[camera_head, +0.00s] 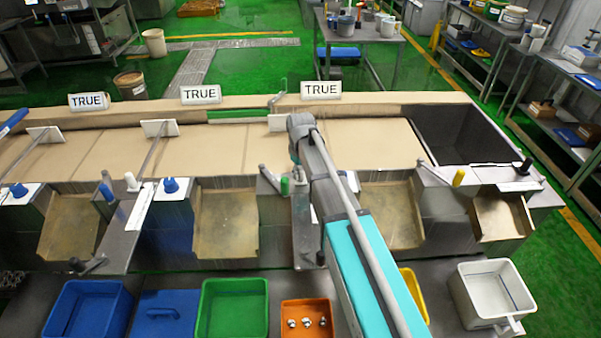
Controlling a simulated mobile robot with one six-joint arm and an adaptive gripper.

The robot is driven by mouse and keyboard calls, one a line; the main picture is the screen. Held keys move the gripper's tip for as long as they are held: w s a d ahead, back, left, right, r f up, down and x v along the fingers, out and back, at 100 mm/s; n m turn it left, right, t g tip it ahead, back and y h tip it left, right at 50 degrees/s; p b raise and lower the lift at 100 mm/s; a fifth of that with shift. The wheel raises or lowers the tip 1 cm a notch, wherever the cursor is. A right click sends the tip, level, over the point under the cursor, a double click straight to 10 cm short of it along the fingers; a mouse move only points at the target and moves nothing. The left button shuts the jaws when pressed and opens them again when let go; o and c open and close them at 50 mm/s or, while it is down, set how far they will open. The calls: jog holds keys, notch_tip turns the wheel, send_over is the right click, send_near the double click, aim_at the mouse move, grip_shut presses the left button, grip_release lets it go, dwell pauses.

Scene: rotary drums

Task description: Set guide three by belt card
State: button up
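A tan belt (370,142) runs across the view. Three white cards reading TRUE stand along its far rim: a left card (88,101), a middle card (201,94) and a right card (320,90). Below them are a left guide (45,133), a middle guide (160,129) and a right guide (278,123), each with a white plate. The left and middle guides have rods slanting over the belt. The right guide is partly hidden by my arm. The grey end of my arm, with my gripper (301,127), is beside the right guide's plate. Its fingers cannot be made out, nor any contact.
Coloured knobs and levers, such as a yellow knob (459,177), line the near edge. Below stand a blue bin (88,308), a green bin (232,310), an orange tray (306,305) with small metal parts and a white bin (492,290). A dark pit (455,133) opens at right.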

grip_shut()
jog(key=s, duration=1)
jog(key=shift+s, duration=0.1)
jog(key=o, duration=0.6)
grip_release()
jog(key=shift+w, duration=0.2)
